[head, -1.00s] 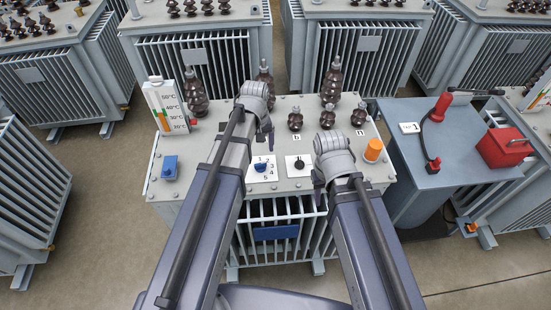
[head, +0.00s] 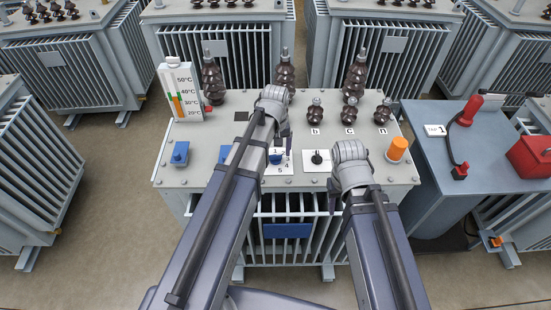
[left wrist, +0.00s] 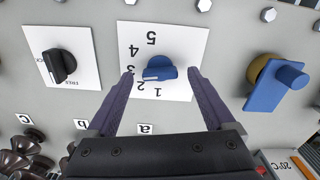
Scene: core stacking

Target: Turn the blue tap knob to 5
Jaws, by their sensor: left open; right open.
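The blue tap knob (left wrist: 158,68) sits on a white dial plate (left wrist: 182,40) marked 1 to 5, upside down in the left wrist view. Its white mark points toward the 2–3 side. In the head view the knob (head: 276,158) is partly hidden by my left arm. My left gripper (left wrist: 160,73) is open, one finger on each side of the knob, with gaps visible; its depth relative to the knob is unclear. In the head view my left gripper (head: 283,138) is over the plate. My right gripper (head: 335,192) is open near the transformer's front edge, its fingers mostly hidden.
A black knob (left wrist: 62,66) on a white plate is beside the dial. A blue valve (left wrist: 275,82) is on its other side. Brown insulators (head: 350,115), an orange cap (head: 397,149) and a thermometer (head: 180,90) stand on the transformer lid.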

